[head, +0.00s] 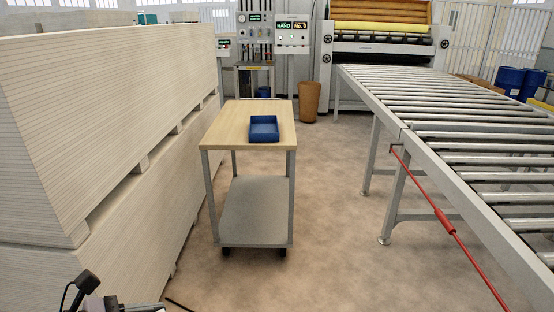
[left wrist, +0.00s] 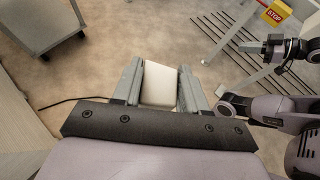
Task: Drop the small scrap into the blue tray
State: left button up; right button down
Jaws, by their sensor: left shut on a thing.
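The blue tray (head: 264,136) sits on the wooden top of a small wheeled cart in the head view, and its visible inside looks empty. In the left wrist view my left gripper (left wrist: 160,72) is shut on a pale, off-white block, the small scrap (left wrist: 160,88), held between its two fingers above the floor. Part of my arm shows at the bottom left of the head view. My right gripper (left wrist: 262,46) shows small at the right of the left wrist view; whether its jaws are open is unclear.
The cart (head: 222,131) stands ahead with bare tabletop around the tray. Tall stacks of pale boards (head: 110,110) line the left. A roller conveyor (head: 455,150) with a red rod (head: 445,222) runs along the right. A brown bin (head: 310,101) stands behind the cart. Floor between is clear.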

aim_at(267, 130)
jog(key=i+z, duration=0.15)
jog(key=i, duration=0.85)
jog(key=i+z, duration=0.25)
jog(key=i, duration=0.2)
jog(key=i+j+z, duration=0.2)
jog(key=i, duration=0.2)
jog(key=i+z, duration=0.25)
jog(key=i, duration=0.2)
jog(key=i+z, duration=0.25)
jog(key=i, duration=0.2)
jog(key=i+u, duration=0.15)
jog(key=i, duration=0.15)
jog(key=i+l+u, duration=0.15)
jog(key=i+u, duration=0.15)
jog(key=u, duration=0.95)
